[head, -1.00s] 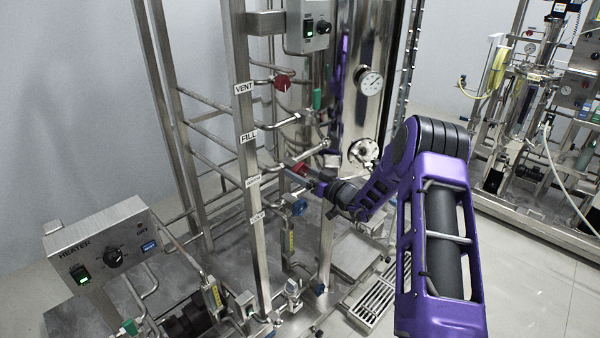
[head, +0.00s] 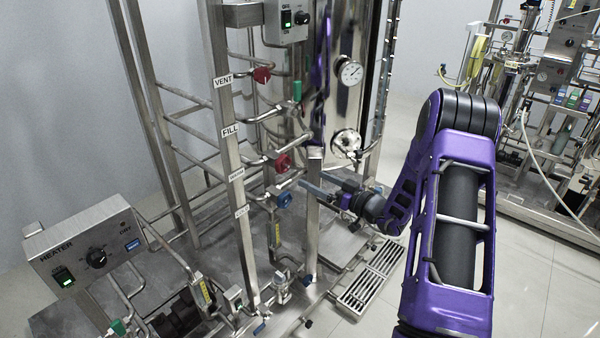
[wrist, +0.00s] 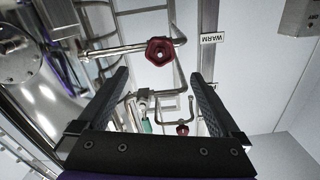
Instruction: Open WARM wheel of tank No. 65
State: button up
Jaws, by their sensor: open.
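The WARM wheel (head: 283,163) is a red handwheel on a steel pipe, level with the WARM label (head: 236,174) on the skid's post. My gripper (head: 303,184) is open and empty, low and right of the wheel in the head view, apart from it. In the wrist view the red wheel (wrist: 160,51) lies just beyond and between the open fingertips (wrist: 160,75), with the upside-down WARM label (wrist: 213,37) to its right. The shiny tank (head: 345,35) stands behind. I cannot read its number.
A blue wheel (head: 284,199) sits just below the red one, and the red VENT wheel (head: 262,75) higher up. A slim steel post (head: 312,235) stands close to my gripper. The HEATER box (head: 90,250) is at left. Floor is clear at lower right.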

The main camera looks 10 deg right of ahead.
jog(key=shift+v, duration=2.25)
